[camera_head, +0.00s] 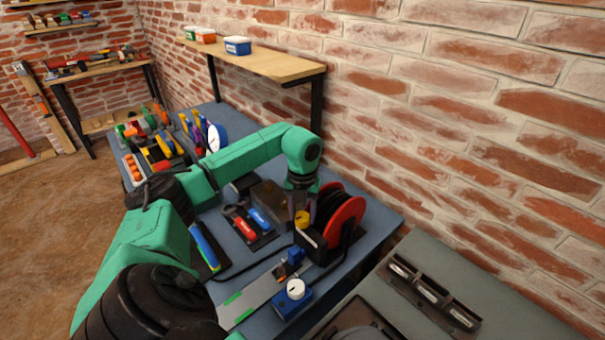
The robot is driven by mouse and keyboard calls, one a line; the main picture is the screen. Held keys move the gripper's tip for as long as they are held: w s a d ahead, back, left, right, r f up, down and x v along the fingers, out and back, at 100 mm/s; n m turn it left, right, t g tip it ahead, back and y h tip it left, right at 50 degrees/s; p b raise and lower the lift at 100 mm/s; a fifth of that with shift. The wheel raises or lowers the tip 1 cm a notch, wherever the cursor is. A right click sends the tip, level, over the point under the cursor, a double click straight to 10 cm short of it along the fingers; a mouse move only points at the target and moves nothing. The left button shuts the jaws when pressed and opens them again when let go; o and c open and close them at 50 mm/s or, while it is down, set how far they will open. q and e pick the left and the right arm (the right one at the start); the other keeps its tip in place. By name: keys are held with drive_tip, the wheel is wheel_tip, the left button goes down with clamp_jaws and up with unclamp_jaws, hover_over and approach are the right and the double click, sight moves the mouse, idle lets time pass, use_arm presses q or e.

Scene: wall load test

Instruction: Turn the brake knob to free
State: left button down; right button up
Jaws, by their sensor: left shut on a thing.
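My green left arm reaches in from the left, and its gripper (300,207) points down at a yellow knob (302,219). The gripper is shut on this knob, which I take to be the brake knob. The knob sits on a black block (314,244) beside the red reel (346,222). The fingertips partly cover the knob, and any markings around it are too small to read. My right gripper is out of view.
A blue box with a white knob (296,289) stands at the bench's front, beside a grey plate (248,297). Red and blue handled tools (243,226) lie left of the reel. A brick wall (440,120) borders the bench. A wooden shelf (265,64) juts out above.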

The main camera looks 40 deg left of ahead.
use_arm(q)
drive_tip(key=shift+r+n, duration=0.1)
drive_tip(key=shift+n, duration=0.6)
drive_tip(key=shift+c, duration=1.4)
unclamp_jaws()
